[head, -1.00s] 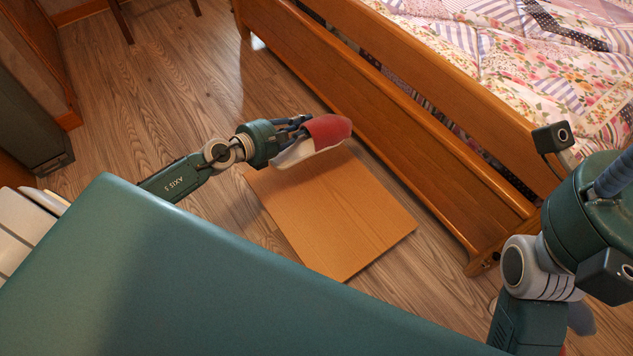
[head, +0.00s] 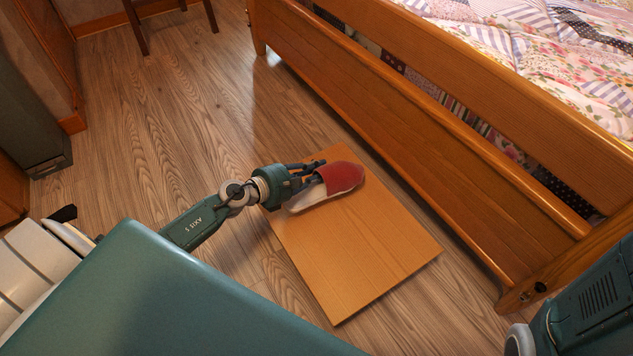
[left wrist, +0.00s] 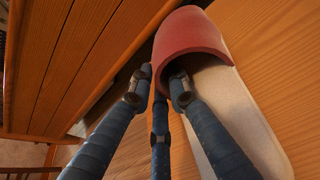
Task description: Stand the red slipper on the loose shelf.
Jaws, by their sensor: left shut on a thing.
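The red slipper (head: 341,178) with a pale sole lies sole down over the far end of the loose shelf (head: 350,255), its toe pointing right. The shelf is a flat wooden board on the floor. My left gripper (head: 318,174) is shut on the slipper at its open side. In the left wrist view, one finger of the gripper (left wrist: 160,88) reaches into the opening of the slipper (left wrist: 190,45) and the others are outside its edge. I cannot tell whether the sole touches the board. My right gripper is out of view.
The wooden bed side (head: 400,140) runs along the shelf's right, with a patchwork quilt (head: 530,50) above. Chair legs (head: 137,28) stand at the back left. The wood floor (head: 170,120) left of the shelf is clear. Part of my right arm shows at lower right.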

